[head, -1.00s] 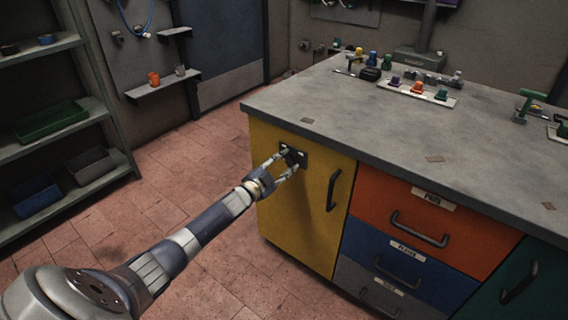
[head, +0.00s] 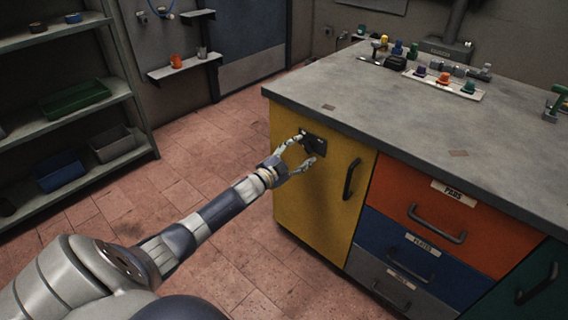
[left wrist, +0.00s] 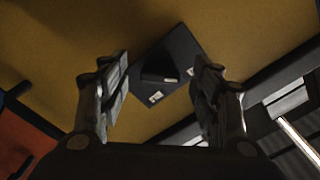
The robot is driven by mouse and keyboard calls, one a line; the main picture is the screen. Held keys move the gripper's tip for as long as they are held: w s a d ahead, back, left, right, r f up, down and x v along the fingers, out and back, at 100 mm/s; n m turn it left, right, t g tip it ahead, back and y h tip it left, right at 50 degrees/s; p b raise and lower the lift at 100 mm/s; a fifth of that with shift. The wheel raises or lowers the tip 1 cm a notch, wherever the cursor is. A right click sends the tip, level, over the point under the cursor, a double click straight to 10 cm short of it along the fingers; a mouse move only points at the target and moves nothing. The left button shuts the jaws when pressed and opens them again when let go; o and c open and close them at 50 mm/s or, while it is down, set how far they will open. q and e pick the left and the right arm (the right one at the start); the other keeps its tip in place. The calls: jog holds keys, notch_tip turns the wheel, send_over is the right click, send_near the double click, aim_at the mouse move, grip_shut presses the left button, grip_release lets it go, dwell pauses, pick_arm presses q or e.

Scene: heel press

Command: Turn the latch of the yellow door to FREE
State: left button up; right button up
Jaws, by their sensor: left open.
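The yellow door (head: 312,210) is the left front of the workbench and is shut. Its latch, a dark plate with a dark knob (head: 319,143), sits near the top of the door. The left wrist view shows the latch plate (left wrist: 181,50) tilted, with small white marks too small to read. My left gripper (head: 304,152) is open at the latch, its fingers on either side of the knob. In the left wrist view the open fingers (left wrist: 162,85) flank the knob, with gaps on both sides. Contact cannot be told. My right gripper is out of view.
A black bar handle (head: 351,179) is on the door's right side. Orange (head: 400,205) and blue (head: 390,238) drawers are to its right. The grey worktop (head: 400,110) overhangs the door. Shelving (head: 125,95) stands at the left, with open tiled floor between.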

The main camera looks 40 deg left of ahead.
pick_arm(q)
jog(key=s, duration=1)
jog(key=shift+s+a, duration=0.15)
jog(key=shift+a, duration=0.3)
